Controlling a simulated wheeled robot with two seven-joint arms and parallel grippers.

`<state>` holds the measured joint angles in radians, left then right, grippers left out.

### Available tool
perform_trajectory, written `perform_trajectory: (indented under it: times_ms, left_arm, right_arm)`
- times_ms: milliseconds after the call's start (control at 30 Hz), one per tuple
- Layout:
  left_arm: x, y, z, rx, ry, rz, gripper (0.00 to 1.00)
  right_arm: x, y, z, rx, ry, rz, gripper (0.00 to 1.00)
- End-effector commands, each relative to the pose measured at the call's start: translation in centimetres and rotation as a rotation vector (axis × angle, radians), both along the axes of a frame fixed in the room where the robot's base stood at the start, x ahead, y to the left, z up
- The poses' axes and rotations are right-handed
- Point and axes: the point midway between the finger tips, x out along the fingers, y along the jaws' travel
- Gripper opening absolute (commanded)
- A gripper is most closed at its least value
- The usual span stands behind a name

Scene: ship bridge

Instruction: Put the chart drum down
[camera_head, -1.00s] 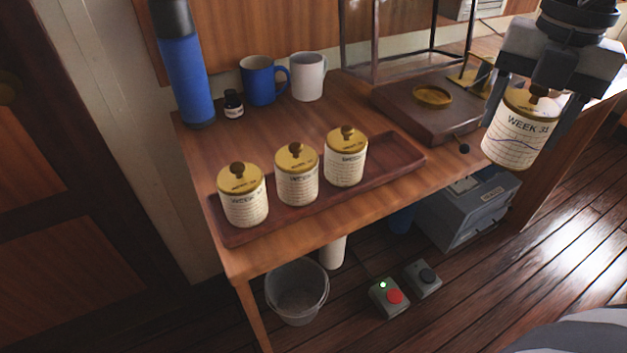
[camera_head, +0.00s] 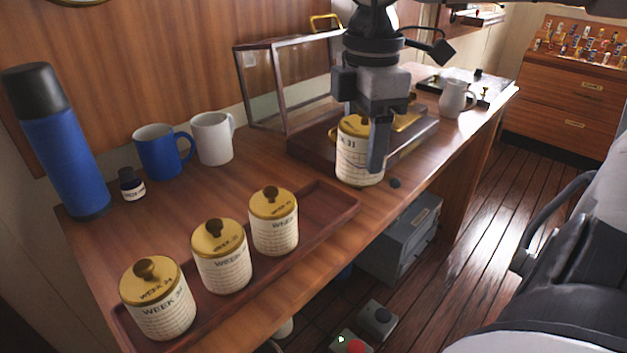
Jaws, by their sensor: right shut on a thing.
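My right gripper (camera_head: 360,135) is shut on a cream chart drum (camera_head: 358,166) with a brass lid, partly readable as week 31. The drum is upright, in front of the brown instrument base (camera_head: 310,148) and beyond the right end of the tray. I cannot tell whether its bottom touches anything. The long dark red tray (camera_head: 335,205) holds three similar drums in a row: a near one (camera_head: 160,310), a middle one (camera_head: 224,268) and a far one (camera_head: 275,232). The right end of the tray is bare. My left gripper is not in view.
A blue flask (camera_head: 62,155), an ink bottle (camera_head: 131,184), a blue mug (camera_head: 160,152) and a white mug (camera_head: 212,140) stand behind the tray. A glass case (camera_head: 290,85) stands open behind the base.

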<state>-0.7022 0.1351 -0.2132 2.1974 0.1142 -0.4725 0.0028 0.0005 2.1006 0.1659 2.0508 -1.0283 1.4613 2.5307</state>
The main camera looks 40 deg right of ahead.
Motion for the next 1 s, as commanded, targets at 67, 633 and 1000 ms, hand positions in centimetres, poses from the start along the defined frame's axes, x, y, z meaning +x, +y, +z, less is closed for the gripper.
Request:
perform_trajectory:
  times_ms: [67, 633, 1000]
  left_arm:
    - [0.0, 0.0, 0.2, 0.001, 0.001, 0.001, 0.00]
    - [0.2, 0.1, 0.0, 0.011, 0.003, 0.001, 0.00]
    - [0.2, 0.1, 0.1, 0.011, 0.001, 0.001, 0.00]
  right_arm:
    - [1.2, 0.3, -0.6, -0.004, 0.006, -0.001, 0.33]
    - [6.6, 2.2, -6.8, -0.002, 0.001, 0.000, 0.33]
    - [6.7, 2.2, -9.9, 0.000, -0.002, 0.000, 0.33]
